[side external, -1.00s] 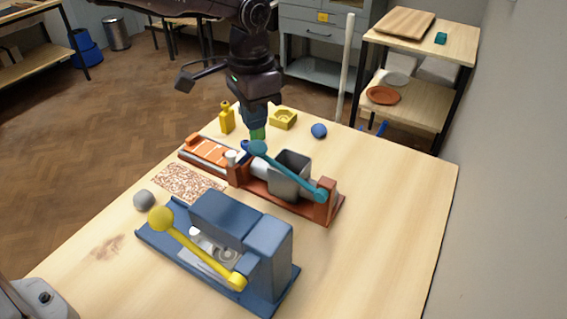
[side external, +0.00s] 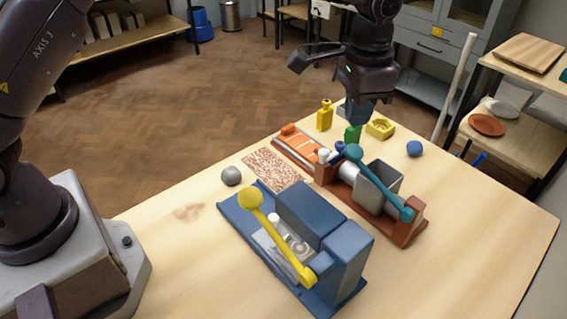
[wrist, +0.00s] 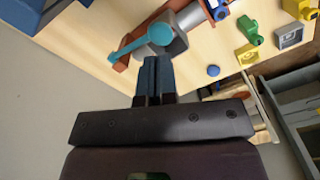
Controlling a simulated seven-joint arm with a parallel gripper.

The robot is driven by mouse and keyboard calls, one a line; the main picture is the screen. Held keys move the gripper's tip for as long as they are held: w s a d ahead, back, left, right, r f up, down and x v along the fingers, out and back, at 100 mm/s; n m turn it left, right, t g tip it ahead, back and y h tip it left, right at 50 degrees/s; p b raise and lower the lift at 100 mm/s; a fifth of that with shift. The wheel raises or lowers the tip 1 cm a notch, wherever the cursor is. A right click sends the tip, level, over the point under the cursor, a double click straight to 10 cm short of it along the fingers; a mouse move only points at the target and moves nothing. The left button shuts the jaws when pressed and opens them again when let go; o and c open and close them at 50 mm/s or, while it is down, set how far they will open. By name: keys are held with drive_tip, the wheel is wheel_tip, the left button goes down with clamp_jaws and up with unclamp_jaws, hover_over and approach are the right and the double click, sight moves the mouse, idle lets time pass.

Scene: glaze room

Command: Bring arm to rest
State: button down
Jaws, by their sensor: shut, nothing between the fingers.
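My gripper (side external: 357,115) hangs from the arm over the far part of the wooden table (side external: 470,230), behind the machine with the teal lever. Its fingers (wrist: 153,77) are shut together with nothing between them. In the side view a green object (side external: 352,134) shows just below the fingertips. In the wrist view that green object (wrist: 249,29) lies well to the right of the fingers, apart from them. The teal lever (wrist: 142,40) and its grey box (wrist: 176,49) show just beyond the fingertips in the wrist view.
A blue machine with a yellow lever (side external: 280,235) stands in front. The red-brown machine (side external: 410,232) stands behind it. The table's right side is clear.

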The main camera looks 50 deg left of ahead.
drive_tip(key=s+a+r+n+t, duration=0.2)
drive_tip(key=s+a+r, duration=0.2)
drive_tip(key=s, duration=0.5)
drive_tip(key=s+a+r+n+t, duration=0.1)
drive_tip(key=s+a+r+n, duration=0.1)
drive_tip(key=s+a+r, duration=0.2)
drive_tip(key=s+a+r+n+t, duration=0.1)
drive_tip(key=s+a+r, duration=0.3)
drive_tip(key=s+a, duration=0.5)
drive_tip(key=s+t, duration=0.1)
drive_tip(key=s, duration=0.5)
drive_tip(key=shift+s+a+n+t, duration=0.3)
drive_tip(key=shift+n, duration=0.1)
